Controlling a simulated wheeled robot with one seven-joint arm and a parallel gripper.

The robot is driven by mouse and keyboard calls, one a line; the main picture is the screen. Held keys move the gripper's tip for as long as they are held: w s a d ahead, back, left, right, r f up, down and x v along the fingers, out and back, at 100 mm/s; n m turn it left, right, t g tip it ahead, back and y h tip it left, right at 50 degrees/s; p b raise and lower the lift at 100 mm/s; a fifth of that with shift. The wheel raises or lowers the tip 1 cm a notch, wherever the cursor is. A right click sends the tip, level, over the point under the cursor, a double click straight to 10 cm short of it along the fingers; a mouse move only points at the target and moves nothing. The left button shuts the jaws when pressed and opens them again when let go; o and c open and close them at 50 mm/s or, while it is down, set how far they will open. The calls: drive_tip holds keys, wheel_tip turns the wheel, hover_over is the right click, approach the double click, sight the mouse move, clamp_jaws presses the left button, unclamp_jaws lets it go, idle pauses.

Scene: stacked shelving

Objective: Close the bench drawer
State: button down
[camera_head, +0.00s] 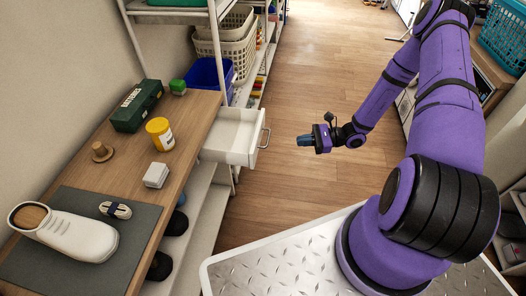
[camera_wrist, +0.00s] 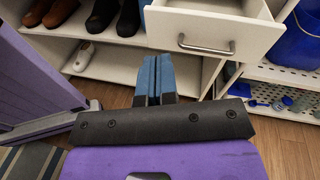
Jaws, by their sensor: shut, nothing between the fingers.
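The white bench drawer (camera_head: 231,138) is pulled open from the right side of the wooden bench (camera_head: 190,112) in the head view. Its metal bar handle (camera_head: 264,139) faces right. In the wrist view the drawer front (camera_wrist: 218,27) is at the upper right, with the handle (camera_wrist: 206,46) across it. My gripper (camera_head: 301,140) is in the air to the right of the handle, apart from it. In the wrist view my gripper's blue fingers (camera_wrist: 158,78) are together and empty, appearing below and left of the handle. The drawer's inside looks empty.
On the bench are a green box (camera_head: 137,105), a yellow jar (camera_head: 160,133), a small white box (camera_head: 156,175) and a white shoe (camera_head: 65,231) on a grey mat (camera_head: 137,219). Shoes sit on shelves below. A blue bin (camera_head: 208,77) stands behind the drawer. The floor right of it is clear.

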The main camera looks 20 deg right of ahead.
wheel_tip(320, 180, down, 6)
drive_tip(key=s+f+m+t, duration=0.1)
drive_tip(key=m+t, duration=0.3)
approach(256, 150)
drive_tip(key=x, duration=0.5)
drive_tip(key=f+x, duration=0.1)
drive_tip(key=x, duration=0.1)
drive_tip(key=shift+w, duration=0.45)
